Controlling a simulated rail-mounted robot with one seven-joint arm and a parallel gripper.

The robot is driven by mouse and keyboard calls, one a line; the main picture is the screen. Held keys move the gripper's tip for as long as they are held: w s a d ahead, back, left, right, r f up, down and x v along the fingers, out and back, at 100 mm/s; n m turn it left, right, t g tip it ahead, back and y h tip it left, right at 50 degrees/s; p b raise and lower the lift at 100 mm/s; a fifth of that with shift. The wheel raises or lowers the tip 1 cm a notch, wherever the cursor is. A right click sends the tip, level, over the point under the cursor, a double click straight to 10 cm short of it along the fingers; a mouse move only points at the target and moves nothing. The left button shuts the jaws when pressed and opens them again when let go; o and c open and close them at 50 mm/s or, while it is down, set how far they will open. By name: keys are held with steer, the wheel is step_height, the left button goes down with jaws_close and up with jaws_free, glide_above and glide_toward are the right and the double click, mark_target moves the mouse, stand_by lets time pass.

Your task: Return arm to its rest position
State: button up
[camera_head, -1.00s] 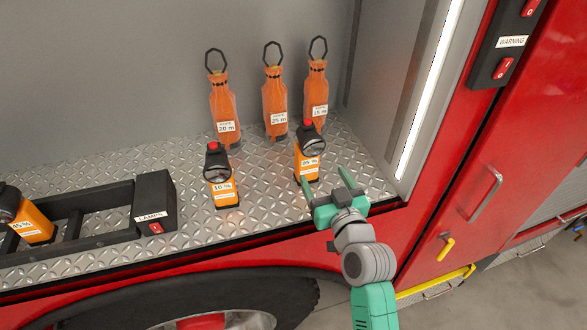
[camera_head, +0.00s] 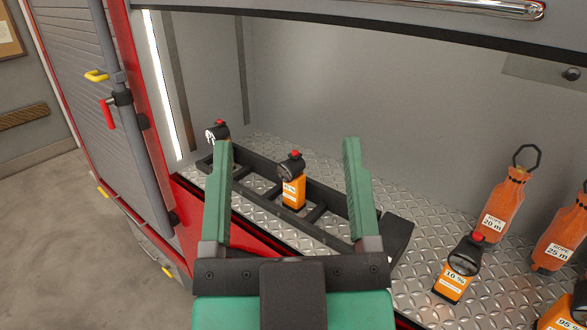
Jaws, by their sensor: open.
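My gripper (camera_head: 288,190) is open and empty, close to the camera, with its two green fingers pointing up and well apart. Between the fingers, farther off, an orange lamp with a black head (camera_head: 293,190) stands in the black lamp rack (camera_head: 330,198). Another lamp (camera_head: 217,131) stands at the rack's far left end, its body partly hidden by the left finger. Nothing is held. The gripper's palm and fingers hide part of the shelf edge and rack.
The diamond-plate shelf (camera_head: 418,205) carries a lamp labelled 10 % (camera_head: 458,270), a cut-off lamp (camera_head: 556,314), and orange rope bottles marked 20 m (camera_head: 502,208) and 25 m (camera_head: 560,240) at right. A shutter (camera_head: 68,80) with red and yellow handles is at left. Open floor (camera_head: 60,240) lies lower left.

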steer(key=shift+s+a+r, duration=0.5)
steer(key=shift+s+a, duration=0.1)
steer(key=shift+a, duration=0.1)
steer(key=shift+y, duration=0.4)
step_height(320, 180, up, 5)
steer(key=p, duration=0.5)
steer(key=shift+r, duration=0.2)
stand_by(0.8)
